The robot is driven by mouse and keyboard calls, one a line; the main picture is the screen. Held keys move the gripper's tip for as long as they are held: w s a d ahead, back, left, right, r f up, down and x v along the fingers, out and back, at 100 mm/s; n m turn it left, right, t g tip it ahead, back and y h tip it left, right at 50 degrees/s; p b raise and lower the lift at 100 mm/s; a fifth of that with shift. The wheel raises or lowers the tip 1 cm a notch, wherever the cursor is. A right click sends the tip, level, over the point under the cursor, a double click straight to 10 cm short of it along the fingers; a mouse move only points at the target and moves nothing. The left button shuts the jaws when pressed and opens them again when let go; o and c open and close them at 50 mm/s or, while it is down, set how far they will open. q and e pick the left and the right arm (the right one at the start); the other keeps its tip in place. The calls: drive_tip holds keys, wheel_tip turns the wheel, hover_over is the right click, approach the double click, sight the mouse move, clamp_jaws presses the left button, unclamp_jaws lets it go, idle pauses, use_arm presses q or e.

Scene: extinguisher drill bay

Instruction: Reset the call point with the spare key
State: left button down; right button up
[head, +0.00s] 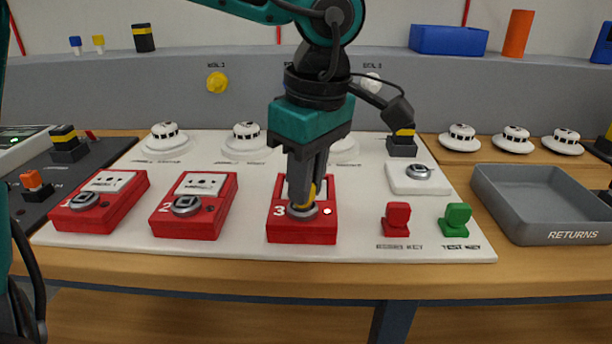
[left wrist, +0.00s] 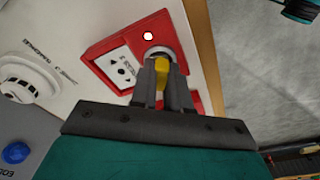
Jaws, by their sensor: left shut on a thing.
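My left gripper (head: 300,205) is shut on a yellow key (head: 319,192), pointing down at the key switch (head: 303,212) of red call point 3 (head: 286,232). In the left wrist view the yellow key (left wrist: 161,67) stands between the fingers, with its lower end at the round lock; how deep it sits is hidden. A small light (head: 328,211) on call point 3 is lit. Call points 1 (head: 117,209) and 2 (head: 213,214) stand to the left with empty-looking locks. A red key (head: 396,219) and a green key (head: 454,220) stand at the panel's front right.
White detectors (head: 164,136) line the panel's back. A grey RETURNS tray (head: 555,236) stands at the right and looks empty. A white lock box (head: 419,178) is behind the red and green keys. The panel's front strip is clear.

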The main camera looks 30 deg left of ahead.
use_arm(q)
drive_tip(key=shift+s+m, duration=0.1)
drive_tip(key=shift+m, duration=1)
drive_tip(key=shift+m+t, duration=0.3)
drive_tip(key=shift+m, duration=0.8)
